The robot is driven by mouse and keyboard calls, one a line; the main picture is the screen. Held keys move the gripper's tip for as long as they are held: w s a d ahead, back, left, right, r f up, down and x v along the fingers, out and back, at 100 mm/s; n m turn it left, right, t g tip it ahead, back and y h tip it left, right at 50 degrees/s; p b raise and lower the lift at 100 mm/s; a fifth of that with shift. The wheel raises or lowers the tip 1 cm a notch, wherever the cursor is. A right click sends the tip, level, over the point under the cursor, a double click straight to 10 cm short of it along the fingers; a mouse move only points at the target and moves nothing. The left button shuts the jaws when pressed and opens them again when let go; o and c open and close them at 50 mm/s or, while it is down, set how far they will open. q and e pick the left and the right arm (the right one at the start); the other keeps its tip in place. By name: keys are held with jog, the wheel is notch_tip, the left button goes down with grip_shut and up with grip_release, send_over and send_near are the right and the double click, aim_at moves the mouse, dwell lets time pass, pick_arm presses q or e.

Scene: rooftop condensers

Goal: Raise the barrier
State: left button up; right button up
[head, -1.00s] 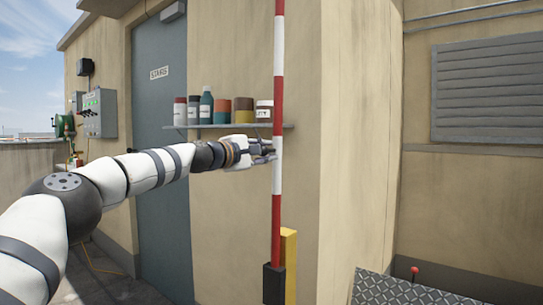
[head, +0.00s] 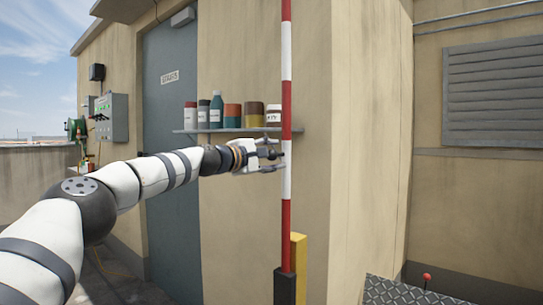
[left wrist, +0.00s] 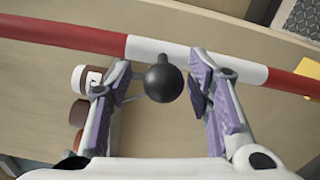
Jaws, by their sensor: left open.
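The barrier is a red and white striped pole (head: 286,100). It stands upright in the head view, its lower end in a dark bracket (head: 285,287) beside a yellow post (head: 299,262). In the left wrist view the pole (left wrist: 235,64) runs across the picture, with a black ball knob (left wrist: 163,83) in front of its white band. My left gripper (head: 272,155) is open at the white band. In the left wrist view its fingers (left wrist: 160,86) stand on either side of the knob, with gaps showing. My right gripper is in neither view.
A wall shelf (head: 215,131) with several cans and bottles is close behind my left gripper. A grey door (head: 172,160) and a control box (head: 111,117) are to the left. A treadplate box (head: 395,291) and a red knob (head: 427,277) are at lower right.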

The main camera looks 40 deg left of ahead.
pick_arm(q)
jog(key=s, duration=0.7)
jog(key=shift+s+a, duration=0.25)
jog(key=shift+a, duration=0.1)
